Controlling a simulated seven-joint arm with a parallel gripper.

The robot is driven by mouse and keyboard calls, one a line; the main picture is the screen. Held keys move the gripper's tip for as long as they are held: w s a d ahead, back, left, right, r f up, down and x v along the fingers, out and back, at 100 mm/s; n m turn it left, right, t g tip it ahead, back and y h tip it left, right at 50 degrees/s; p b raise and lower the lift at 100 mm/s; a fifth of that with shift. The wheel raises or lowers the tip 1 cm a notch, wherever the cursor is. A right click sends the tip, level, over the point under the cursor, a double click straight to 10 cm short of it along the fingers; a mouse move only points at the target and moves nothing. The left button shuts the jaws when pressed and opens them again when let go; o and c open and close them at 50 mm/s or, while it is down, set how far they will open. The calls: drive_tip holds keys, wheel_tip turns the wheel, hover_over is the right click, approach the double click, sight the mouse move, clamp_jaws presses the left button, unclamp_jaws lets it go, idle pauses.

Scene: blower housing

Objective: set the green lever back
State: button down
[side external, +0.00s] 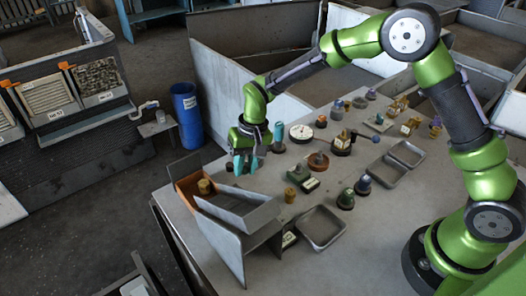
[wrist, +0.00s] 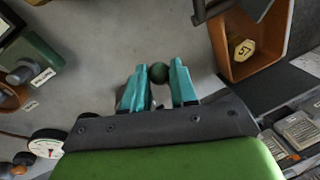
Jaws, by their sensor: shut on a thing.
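The green lever's round dark green knob (wrist: 158,72) shows in the wrist view between the tips of my teal fingers. My gripper (wrist: 158,88) is shut on it. The lever's shaft and base are hidden below the knob, so its tilt cannot be told. In the side external view my gripper (side external: 244,162) points down low over the table, just behind the open orange-brown box, and the lever cannot be made out there.
The orange-brown box (wrist: 276,62) holding a yellow hexagonal block (wrist: 243,50) stands close on the right in the wrist view. A green fixture with a grey knob (wrist: 35,60) and a round gauge (wrist: 45,146) are at left. Several trays and fixtures crowd the table (side external: 255,200).

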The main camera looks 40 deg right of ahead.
drive_tip(key=shift+w+d+n, duration=0.25)
drive_tip(key=shift+d+n, duration=0.4)
drive_tip(key=shift+n, duration=0.55)
drive_tip(key=shift+r, duration=0.1)
drive_tip(key=c, duration=0.9)
unclamp_jaws()
drive_tip(key=d+r, duration=0.3)
drive_tip(key=r, duration=1.3)
drive_tip(key=shift+d+r, duration=0.15)
drive_tip(key=shift+r, duration=0.1)
drive_tip(key=shift+s, duration=0.1)
